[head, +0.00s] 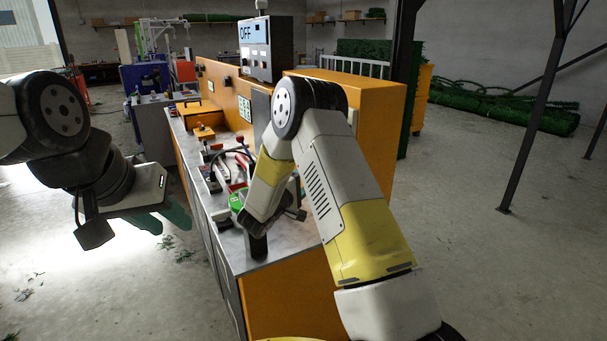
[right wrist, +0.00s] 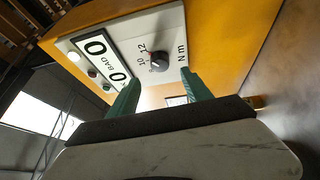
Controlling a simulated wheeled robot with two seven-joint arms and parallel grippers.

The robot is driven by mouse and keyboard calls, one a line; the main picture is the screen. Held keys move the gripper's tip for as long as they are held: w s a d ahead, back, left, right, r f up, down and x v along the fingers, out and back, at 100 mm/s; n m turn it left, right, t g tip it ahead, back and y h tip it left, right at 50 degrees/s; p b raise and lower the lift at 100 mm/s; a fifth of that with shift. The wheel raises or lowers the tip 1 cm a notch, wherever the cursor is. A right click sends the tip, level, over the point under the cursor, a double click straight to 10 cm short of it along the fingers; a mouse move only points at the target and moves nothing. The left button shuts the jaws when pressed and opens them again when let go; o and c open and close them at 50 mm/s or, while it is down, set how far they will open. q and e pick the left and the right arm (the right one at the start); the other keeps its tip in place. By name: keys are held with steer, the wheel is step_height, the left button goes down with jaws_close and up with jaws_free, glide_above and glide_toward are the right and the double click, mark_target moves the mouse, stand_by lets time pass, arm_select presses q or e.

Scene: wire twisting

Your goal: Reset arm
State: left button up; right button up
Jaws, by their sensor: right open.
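My left gripper (head: 160,218) hangs over bare floor at the left of the head view. Its two teal fingertips look apart, with nothing between them. My right arm (head: 330,180) reaches over the workbench (head: 280,247), and its gripper is mostly hidden in the head view. In the right wrist view my right gripper (right wrist: 160,88) is open and empty, its teal fingers spread. Beyond them is a white meter panel (right wrist: 125,60) with a black dial (right wrist: 159,61), "N m" lettering and a display reading "BAD". I cannot tell whether the fingers touch it.
Tools and a red-and-green part (head: 237,198) lie on the bench beside my right arm. An orange back panel (head: 225,88) and an orange cabinet (head: 370,110) rise behind. A box marked OFF (head: 265,48) stands on top. Floor at left and right is mostly clear.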

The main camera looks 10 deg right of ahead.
steer(key=s+d+r+m+g+h, duration=0.1)
steer(key=s+d+r+m+g, duration=0.3)
steer(key=s+d+r+g, duration=0.45)
steer(key=s+d+m+g+y, duration=0.2)
steer(key=s+d+g+y, duration=0.15)
steer(key=s, duration=0.95)
steer(key=s+a+m+y, duration=0.1)
steer(key=s+a+y, duration=0.2)
steer(key=s, duration=0.3)
steer(key=s+a+m+y, duration=0.1)
steer(key=s+a+y, duration=0.1)
steer(key=s+y, duration=0.3)
steer(key=s+a+r+t+y, duration=0.4)
steer(key=s+a+r, duration=0.1)
steer(key=a, duration=0.3)
steer(key=shift+s+a+r+m+t+y, duration=0.2)
steer(key=shift+s+a+m+t+y, duration=0.1)
steer(key=shift+a+y, duration=0.1)
